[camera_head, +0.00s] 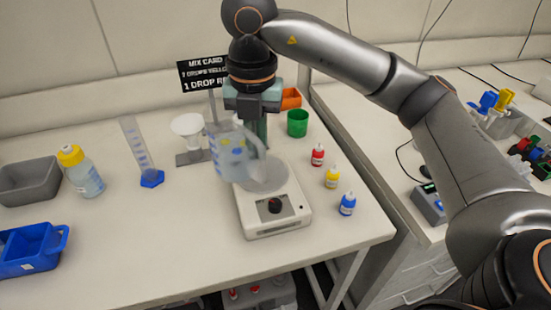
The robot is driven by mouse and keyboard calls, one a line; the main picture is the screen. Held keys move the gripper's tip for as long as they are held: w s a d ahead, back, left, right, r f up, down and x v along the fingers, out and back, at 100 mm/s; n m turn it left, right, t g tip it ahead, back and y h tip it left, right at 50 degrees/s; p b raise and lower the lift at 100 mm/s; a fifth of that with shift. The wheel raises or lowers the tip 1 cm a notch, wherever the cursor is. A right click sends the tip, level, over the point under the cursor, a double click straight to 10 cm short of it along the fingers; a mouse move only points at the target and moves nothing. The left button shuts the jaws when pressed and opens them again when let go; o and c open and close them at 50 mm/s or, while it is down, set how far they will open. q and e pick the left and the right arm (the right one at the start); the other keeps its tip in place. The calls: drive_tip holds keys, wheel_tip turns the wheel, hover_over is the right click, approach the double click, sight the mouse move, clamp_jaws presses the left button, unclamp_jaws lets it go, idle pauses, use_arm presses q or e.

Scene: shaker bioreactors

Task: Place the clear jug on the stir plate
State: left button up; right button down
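The clear jug (231,155) has blue markings and is tilted. It overlaps the back left part of the white stir plate (273,219) in the head view and appears raised above it. The stir plate has a round pale top and a dark knob on its front. My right gripper (258,135) comes down from above at the jug's handle side and appears shut on the jug; the fingertips are partly hidden behind the jug. My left gripper is not in view.
A white funnel on a stand (188,129) and a blue-based cylinder (138,150) stand left of the jug. Red (317,156), yellow (332,178) and blue (347,205) dropper bottles stand right of the plate. A green cup (297,123) is behind.

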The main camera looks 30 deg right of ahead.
drive_tip(key=w+d+f, duration=0.4)
drive_tip(key=d+f, duration=0.1)
drive_tip(key=w+d+f, duration=0.2)
drive_tip(key=d, duration=0.1)
drive_tip(key=shift+w+f, duration=0.1)
drive_tip(key=shift+f, duration=0.3)
drive_tip(key=shift+w+d+f, duration=0.1)
drive_tip(key=shift+d+f, duration=0.05)
drive_tip(key=shift+f, duration=0.8)
drive_tip(key=shift+w+d+f, duration=0.1)
drive_tip(key=shift+f, duration=0.8)
drive_tip(key=shift+f, duration=0.2)
drive_tip(key=c, duration=1)
unclamp_jaws()
drive_tip(key=shift+s, duration=0.1)
wheel_tip(320, 180, up, 12)
drive_tip(key=shift+r+p, duration=0.2)
drive_tip(key=shift+p, duration=0.2)
